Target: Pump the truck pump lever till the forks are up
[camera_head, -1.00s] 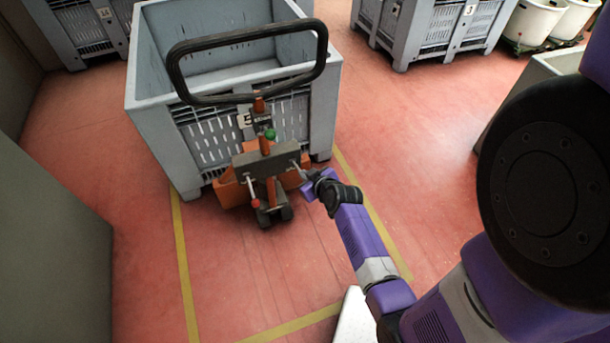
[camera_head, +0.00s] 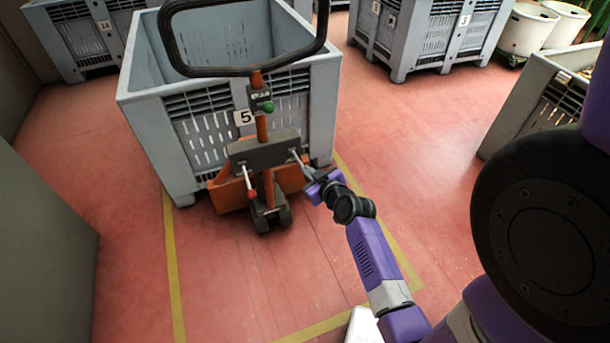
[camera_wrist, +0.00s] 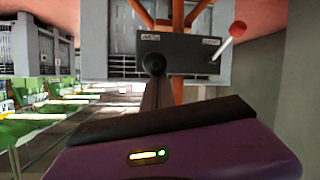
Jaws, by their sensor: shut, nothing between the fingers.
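The orange truck (camera_head: 262,128) stands at the front of grey crate 5, with a black loop handle (camera_head: 177,60) on top. Its dark grey block (camera_head: 262,151) carries a lever on each side. The left one ends in a red knob (camera_head: 251,193), also seen at the right in the wrist view (camera_wrist: 238,29). The right, pale lever (camera_head: 300,160) slants down to my gripper (camera_head: 314,176). The wrist view, upside down, shows a round black end (camera_wrist: 154,63) just beyond my gripper. My gripper is shut and empty; I cannot tell whether it touches the lever. The forks are hidden.
Grey crate 5 (camera_head: 143,115) stands behind the truck, within yellow floor lines (camera_head: 172,270). More grey crates (camera_head: 427,45) and white tubs (camera_head: 525,32) stand behind. A grey wall (camera_head: 45,240) is at left. Red floor is clear in front and to the right.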

